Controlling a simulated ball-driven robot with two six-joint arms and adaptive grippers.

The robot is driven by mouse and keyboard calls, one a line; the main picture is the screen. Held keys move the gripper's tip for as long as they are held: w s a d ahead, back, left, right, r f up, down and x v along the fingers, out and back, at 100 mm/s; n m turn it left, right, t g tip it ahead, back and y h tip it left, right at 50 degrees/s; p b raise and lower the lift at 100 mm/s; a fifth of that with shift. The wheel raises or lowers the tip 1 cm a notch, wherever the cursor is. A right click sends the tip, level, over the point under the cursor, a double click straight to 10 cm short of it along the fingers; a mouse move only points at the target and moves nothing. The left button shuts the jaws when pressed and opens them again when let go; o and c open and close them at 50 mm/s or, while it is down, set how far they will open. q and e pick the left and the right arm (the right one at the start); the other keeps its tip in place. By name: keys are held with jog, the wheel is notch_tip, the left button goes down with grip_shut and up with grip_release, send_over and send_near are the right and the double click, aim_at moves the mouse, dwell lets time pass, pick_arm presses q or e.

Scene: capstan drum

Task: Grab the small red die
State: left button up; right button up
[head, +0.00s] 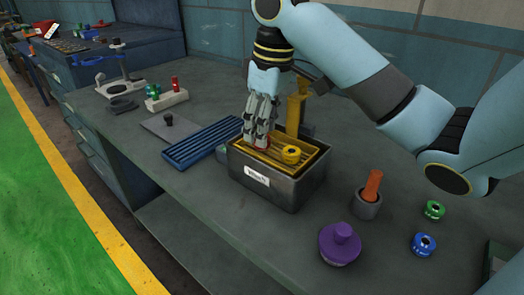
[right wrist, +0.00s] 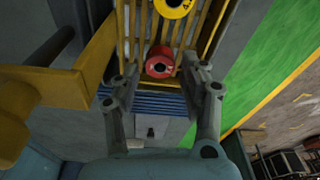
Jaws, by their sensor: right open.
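The small red die (right wrist: 159,62) is a short round piece with a dark centre. In the right wrist view it lies on yellow slats, just beyond and between my fingertips. Only a sliver of red (head: 267,143) shows in the head view, mostly hidden by my fingers. My right gripper (head: 258,142) points down over the grey bin (head: 265,192). In the right wrist view its fingers (right wrist: 160,88) are spread on either side, with nothing held between them. I cannot tell whether a finger touches the die. My left gripper is not in view.
A yellow die (head: 291,155) sits beside the red one on the slats. A yellow post (head: 297,110) stands behind the bin. A blue ribbed tray (head: 202,143) lies left. A purple knobbed piece (head: 340,245), an orange-handled cup (head: 368,200), green (head: 433,210) and blue (head: 423,244) dies stand right.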

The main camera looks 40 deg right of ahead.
jog(key=shift+w+f, duration=0.1)
jog(key=shift+f, duration=0.85)
jog(key=shift+r, duration=0.1)
grip_shut()
